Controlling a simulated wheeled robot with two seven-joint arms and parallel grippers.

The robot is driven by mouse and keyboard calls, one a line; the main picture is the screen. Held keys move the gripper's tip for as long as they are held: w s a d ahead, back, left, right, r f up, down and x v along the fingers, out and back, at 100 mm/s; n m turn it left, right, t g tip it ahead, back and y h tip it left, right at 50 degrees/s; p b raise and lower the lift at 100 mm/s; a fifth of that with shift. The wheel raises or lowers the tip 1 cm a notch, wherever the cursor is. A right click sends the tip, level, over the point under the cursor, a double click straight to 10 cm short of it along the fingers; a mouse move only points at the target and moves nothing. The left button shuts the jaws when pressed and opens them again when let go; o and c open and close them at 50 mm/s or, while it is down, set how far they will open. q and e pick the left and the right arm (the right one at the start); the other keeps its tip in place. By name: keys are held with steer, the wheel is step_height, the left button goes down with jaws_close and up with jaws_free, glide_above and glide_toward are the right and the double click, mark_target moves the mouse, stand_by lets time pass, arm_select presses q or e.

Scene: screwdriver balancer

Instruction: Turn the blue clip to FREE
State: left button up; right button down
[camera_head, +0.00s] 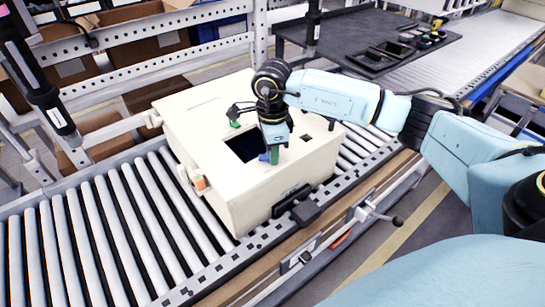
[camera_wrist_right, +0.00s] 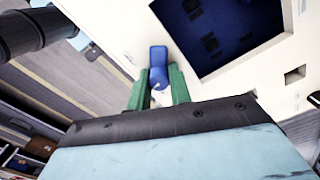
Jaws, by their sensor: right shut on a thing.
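A large cream box (camera_head: 195,130) has a dark square opening in its top. My right gripper (camera_head: 271,158) reaches down to the box top beside the near edge of this opening. In the right wrist view its green fingertips (camera_wrist_right: 158,90) are shut on the small blue clip (camera_wrist_right: 158,55), one finger on each side. The clip's blue end sticks out beyond the fingers, beside the corner of the dark opening (camera_wrist_right: 215,35). Only a bit of blue (camera_head: 263,157) shows in the head view. Any FREE marking cannot be read.
The box sits on a roller conveyor (camera_head: 120,235) with a metal side rail. An orange-tipped fitting (camera_head: 199,182) is on its left side. A dark table (camera_head: 375,40) with trays stands behind.

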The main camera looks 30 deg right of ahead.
steer(key=n+b, duration=0.2)
steer(key=n, duration=0.1)
steer(key=shift+w+n, duration=0.1)
steer(key=shift+n, duration=0.3)
steer(key=shift+n+b, duration=1.15)
steer(key=shift+n, duration=0.65)
steer(key=c, duration=1.3)
jaws_free()
step_height(320, 180, up, 14)
steer(key=shift+f, duration=0.25)
